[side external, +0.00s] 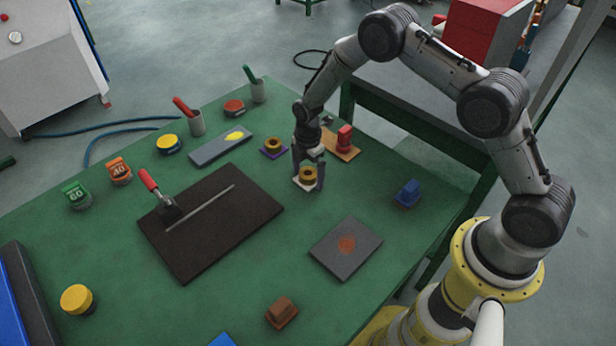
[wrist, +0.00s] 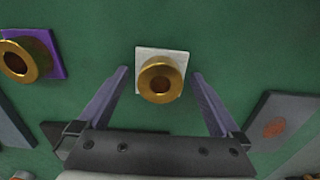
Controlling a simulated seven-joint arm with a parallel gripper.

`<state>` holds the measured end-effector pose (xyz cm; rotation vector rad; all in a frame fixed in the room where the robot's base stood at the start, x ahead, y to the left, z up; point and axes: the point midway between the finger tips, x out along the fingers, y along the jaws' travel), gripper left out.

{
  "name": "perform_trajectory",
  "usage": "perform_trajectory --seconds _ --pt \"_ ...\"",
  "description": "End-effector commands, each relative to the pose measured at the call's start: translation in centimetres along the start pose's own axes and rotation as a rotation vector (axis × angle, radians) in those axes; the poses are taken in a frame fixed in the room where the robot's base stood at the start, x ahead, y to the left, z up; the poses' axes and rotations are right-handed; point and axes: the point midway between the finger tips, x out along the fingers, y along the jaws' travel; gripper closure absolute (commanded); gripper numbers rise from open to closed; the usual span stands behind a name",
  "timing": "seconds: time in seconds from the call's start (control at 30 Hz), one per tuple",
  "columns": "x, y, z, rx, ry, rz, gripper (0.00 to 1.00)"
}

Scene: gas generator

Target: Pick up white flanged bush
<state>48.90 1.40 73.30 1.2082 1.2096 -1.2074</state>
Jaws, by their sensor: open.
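The white flanged bush has a square white flange (wrist: 147,54) with a brass ring (wrist: 160,80) on top. It sits on the green table, and in the side external view its brass part (side external: 308,175) shows between my fingers. My gripper (wrist: 160,76) is open, with one finger on each side of the bush and a gap visible on both sides in the wrist view. In the side external view my gripper (side external: 308,178) points down at the bush.
A similar bush with a purple flange (side external: 273,147) stands to the left. A red part on an orange plate (side external: 340,146) is close behind right. A grey plate with an orange spot (side external: 346,247) and a blue part (side external: 407,193) lie to the right. A dark board (side external: 215,240) lies left.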

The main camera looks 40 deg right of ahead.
Motion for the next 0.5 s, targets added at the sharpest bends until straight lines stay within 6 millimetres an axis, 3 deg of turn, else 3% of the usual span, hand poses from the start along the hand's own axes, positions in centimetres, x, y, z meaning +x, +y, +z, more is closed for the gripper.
perform_trajectory --seconds 0.07,0.5 --pt "-0.02 -0.01 0.0 0.0 0.0 0.0 0.05" --pt "-0.04 -0.01 0.0 0.0 0.0 0.0 0.85"
